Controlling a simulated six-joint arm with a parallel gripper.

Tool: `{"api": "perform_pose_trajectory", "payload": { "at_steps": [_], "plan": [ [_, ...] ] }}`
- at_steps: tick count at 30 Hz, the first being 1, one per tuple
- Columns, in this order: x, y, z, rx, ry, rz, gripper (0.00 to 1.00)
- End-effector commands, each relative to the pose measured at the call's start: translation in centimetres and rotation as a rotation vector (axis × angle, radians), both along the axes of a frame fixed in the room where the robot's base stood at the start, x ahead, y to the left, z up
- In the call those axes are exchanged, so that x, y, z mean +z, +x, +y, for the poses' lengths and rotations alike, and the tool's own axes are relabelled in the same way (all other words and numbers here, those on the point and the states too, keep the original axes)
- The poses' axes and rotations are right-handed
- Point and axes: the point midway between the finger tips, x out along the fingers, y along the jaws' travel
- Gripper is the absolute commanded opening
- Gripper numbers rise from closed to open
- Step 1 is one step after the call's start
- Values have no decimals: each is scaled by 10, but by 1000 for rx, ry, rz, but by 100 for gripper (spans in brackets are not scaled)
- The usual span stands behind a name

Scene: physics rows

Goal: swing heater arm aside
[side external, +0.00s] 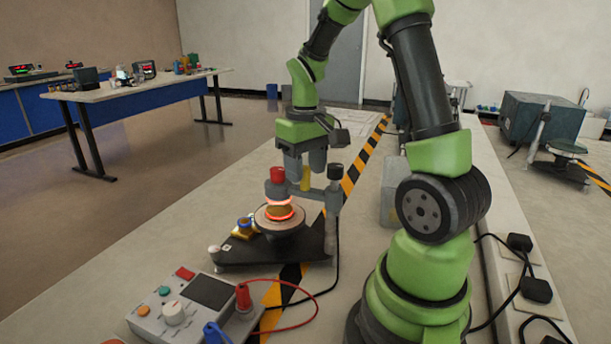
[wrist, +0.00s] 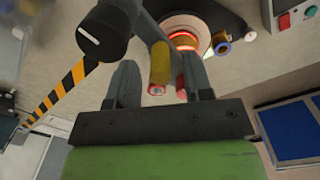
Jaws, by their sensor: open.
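The heater arm (side external: 300,190) is a grey bar on a post at the right of a dark stand. Its red-topped head (side external: 277,176) sits over a round plate (side external: 262,221), with a ring glowing orange-red beneath. The glow (wrist: 183,40) also shows in the wrist view. A yellow handle (side external: 305,180) stands up from the bar; it also shows in the wrist view (wrist: 160,65). My gripper (side external: 305,172) is open above the bar. In the wrist view its fingers (wrist: 160,78) lie either side of the yellow handle, with gaps; contact cannot be seen.
A black knob (side external: 335,171) tops the post. A brass piece with a blue ring (side external: 244,226) is beside the plate. A control box (side external: 185,305) with a red cable stands in front. A translucent box (side external: 391,190) stands to the right. Floor space lies left of the bench.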

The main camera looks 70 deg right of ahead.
Motion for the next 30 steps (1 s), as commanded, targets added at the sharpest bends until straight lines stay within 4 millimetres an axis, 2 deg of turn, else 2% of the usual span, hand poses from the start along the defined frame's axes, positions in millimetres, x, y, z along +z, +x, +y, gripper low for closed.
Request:
{"api": "perform_pose_trajectory", "payload": {
  "at_steps": [3,6,14,15,21,30],
  "plan": [
    [-14,0,0,0,2,4,47],
    [-19,0,0,0,0,1,47],
    [-21,0,0,-1,0,-1,47],
    [-21,0,0,-1,0,-1,44],
    [-21,0,0,-1,0,-1,0],
    [-21,0,-1,-16,0,-1,0]
  ]
}}
